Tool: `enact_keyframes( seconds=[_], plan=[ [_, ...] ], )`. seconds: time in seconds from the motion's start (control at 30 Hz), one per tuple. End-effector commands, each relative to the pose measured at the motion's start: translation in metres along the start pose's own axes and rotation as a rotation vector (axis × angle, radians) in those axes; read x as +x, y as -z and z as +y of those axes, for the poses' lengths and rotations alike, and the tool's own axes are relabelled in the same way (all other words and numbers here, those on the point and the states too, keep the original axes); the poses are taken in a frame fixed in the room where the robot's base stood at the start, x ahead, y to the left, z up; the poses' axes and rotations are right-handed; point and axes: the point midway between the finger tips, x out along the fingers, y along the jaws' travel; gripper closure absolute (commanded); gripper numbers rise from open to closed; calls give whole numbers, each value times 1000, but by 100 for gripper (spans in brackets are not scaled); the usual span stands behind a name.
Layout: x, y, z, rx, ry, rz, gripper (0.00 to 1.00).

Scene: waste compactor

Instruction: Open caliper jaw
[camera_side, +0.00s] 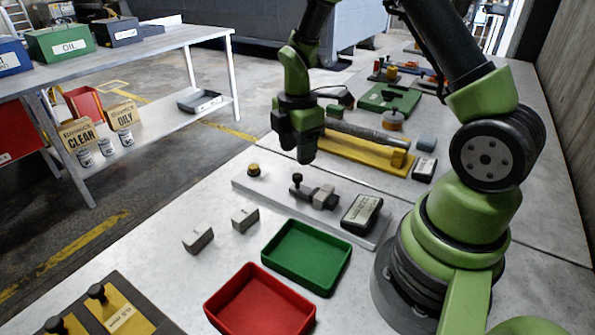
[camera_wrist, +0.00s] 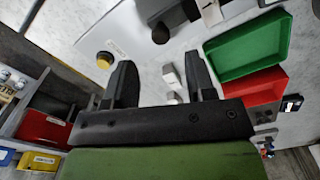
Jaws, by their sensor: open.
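The caliper (camera_side: 315,196), a small grey and black device with a black knob (camera_side: 297,180), is mounted on a pale plate (camera_side: 275,208) in the middle of the bench. In the wrist view the caliper (camera_wrist: 172,14) is partly cut off at the top edge, with its dark knob (camera_wrist: 160,33) showing. Whether its jaw is open or shut is too small to tell. My gripper (camera_side: 298,150) hangs above the plate, behind the caliper in the side view, apart from it. In the wrist view my gripper (camera_wrist: 160,78) has its two fingers spread with nothing held between them.
A yellow-topped button (camera_side: 253,170) sits on the plate's left end, and a dark labelled box (camera_side: 361,214) on its right. Two small grey blocks (camera_side: 245,219) (camera_side: 198,239) lie in front. Green (camera_side: 335,282) and red (camera_side: 222,312) trays are nearer. A yellow fixture (camera_side: 345,155) stands behind.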

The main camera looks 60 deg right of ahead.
Motion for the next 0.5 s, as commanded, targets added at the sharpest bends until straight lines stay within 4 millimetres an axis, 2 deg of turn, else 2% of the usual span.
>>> enact_keyframes(
  seconds=[0.03, 0.2, 0.3, 0.5],
  plan=[
    [11, 0, -2, 1, 7, -1, 50],
    [40, 0, -2, 2, 5, -1, 50],
    [52, 0, -1, 2, 3, -1, 50],
    [60, 0, -1, 4, 0, -1, 50]
  ],
)
